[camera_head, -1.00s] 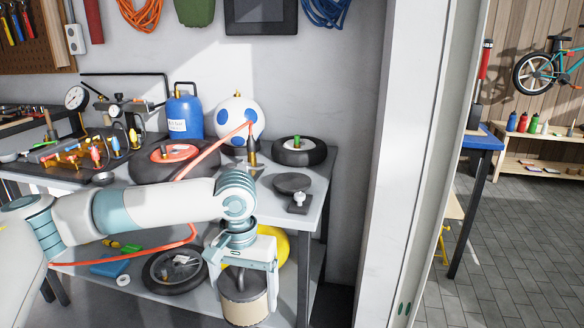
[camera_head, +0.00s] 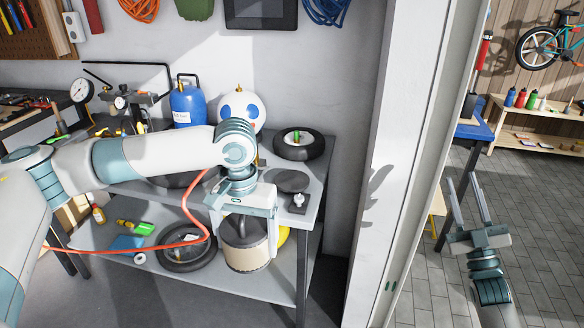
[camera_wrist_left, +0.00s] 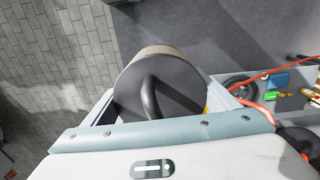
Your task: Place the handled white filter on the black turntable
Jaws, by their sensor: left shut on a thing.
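The handled white filter (camera_head: 246,256) is a cream cylinder with a dark lid and a dark loop handle. My left gripper (camera_head: 243,222) is shut on its handle and holds it upright in front of the workbench. In the left wrist view the filter's dark lid (camera_wrist_left: 172,92) and handle (camera_wrist_left: 150,100) show between the fingers. The black turntable (camera_head: 291,181) is a flat dark disc near the right front of the bench top, up and to the right of the filter. My right gripper (camera_head: 463,183) is open and empty at the right, over the grey floor.
A small dark block with a pale knob (camera_head: 298,201) sits beside the turntable. A black tyre (camera_head: 300,144) lies behind it. A white ball with blue spots (camera_head: 241,108) and a blue canister (camera_head: 187,102) stand farther back. The lower shelf (camera_head: 200,277) holds a wheel (camera_head: 187,245).

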